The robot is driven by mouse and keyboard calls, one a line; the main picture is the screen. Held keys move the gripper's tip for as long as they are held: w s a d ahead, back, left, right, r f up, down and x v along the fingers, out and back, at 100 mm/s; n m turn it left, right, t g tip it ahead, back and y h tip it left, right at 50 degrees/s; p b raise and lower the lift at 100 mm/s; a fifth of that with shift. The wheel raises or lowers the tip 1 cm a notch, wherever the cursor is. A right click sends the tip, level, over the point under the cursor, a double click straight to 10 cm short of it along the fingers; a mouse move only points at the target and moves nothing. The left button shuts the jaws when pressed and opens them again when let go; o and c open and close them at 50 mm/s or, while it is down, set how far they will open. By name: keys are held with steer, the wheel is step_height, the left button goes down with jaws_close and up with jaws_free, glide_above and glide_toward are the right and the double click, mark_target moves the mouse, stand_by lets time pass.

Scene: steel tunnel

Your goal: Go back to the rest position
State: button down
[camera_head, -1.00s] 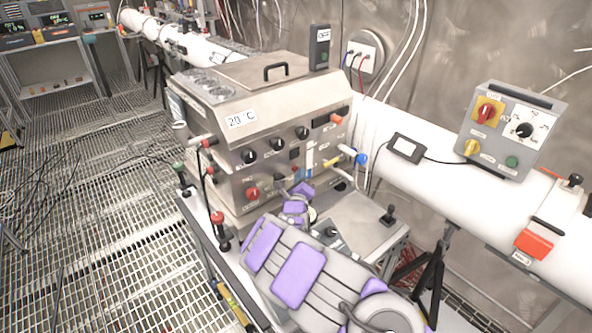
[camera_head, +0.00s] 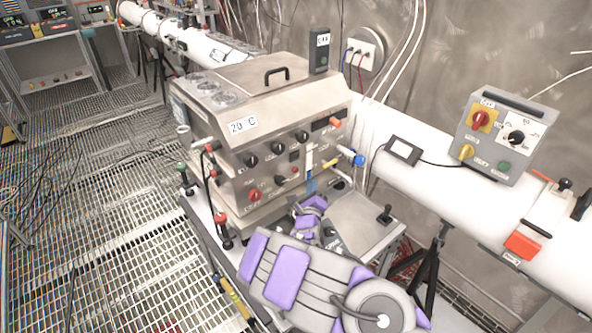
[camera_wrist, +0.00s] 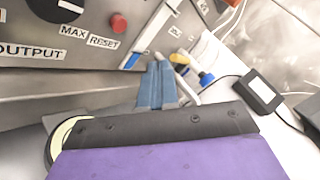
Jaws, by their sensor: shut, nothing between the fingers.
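My gripper (camera_head: 311,186) shows at the end of my purple and grey arm, in front of the steel machine (camera_head: 270,140). In the wrist view its two blue fingers (camera_wrist: 157,82) lie side by side, shut, with nothing between them. Their tips point toward the lower part of the machine's front panel, near a white and blue strip on it. I cannot tell whether the tips touch anything. My arm hides part of the bench below the machine.
A white pipe (camera_head: 440,180) runs along the wall and carries a control box (camera_head: 505,137) and a small black-framed device (camera_head: 404,150). Open grating floor (camera_head: 110,230) lies to the left, with loose cables.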

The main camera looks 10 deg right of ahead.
stand_by(0.5)
